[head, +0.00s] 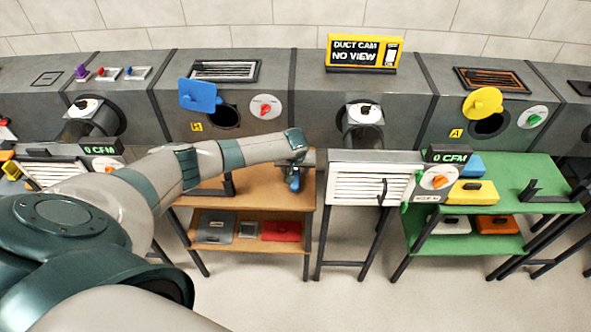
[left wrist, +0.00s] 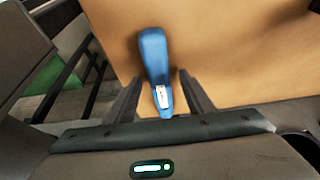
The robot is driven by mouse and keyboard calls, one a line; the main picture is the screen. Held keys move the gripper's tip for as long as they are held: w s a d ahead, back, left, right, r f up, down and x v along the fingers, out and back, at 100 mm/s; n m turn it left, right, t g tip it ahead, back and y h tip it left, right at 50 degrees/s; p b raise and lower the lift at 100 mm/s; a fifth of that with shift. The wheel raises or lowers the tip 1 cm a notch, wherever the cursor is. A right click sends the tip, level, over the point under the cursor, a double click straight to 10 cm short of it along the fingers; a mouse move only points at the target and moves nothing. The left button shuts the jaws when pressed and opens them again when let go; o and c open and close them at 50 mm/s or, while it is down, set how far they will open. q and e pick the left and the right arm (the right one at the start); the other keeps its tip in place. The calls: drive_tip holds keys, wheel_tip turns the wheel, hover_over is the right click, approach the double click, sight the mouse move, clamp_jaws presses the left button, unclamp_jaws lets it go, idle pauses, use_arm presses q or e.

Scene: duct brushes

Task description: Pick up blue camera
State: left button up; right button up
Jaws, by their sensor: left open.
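The blue camera (head: 294,181) is a small blue object on the brown wooden table, near its right end. In the left wrist view it shows as a long rounded blue body (left wrist: 154,60) with a small white label at its near end. My left gripper (head: 303,163) is over it, pointing down and partly covering it in the head view. In the left wrist view the two dark fingers of my left gripper (left wrist: 160,84) stand apart, one on each side of the camera's near part, with gaps visible. My right gripper is not in view.
A black bracket (head: 217,187) stands on the brown table (head: 250,182) left of my gripper. The lower shelf holds a red item (head: 281,231) and grey ones. A white louvred unit (head: 368,187) is close on the right, then a green table (head: 520,207).

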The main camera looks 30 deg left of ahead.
use_arm(q)
drive_tip(key=shift+f, duration=0.2)
drive_tip(key=shift+c, duration=0.5)
clamp_jaws()
drive_tip(key=shift+w, duration=0.1)
drive_tip(key=shift+r, duration=0.2)
wheel_tip(320, 180, up, 10)
drive_tip(key=b, duration=0.2)
idle(0.5)
wheel_tip(320, 180, up, 5)
drive_tip(key=p, duration=0.5)
hover_over(295, 172)
drive_tip(key=shift+f, duration=0.1)
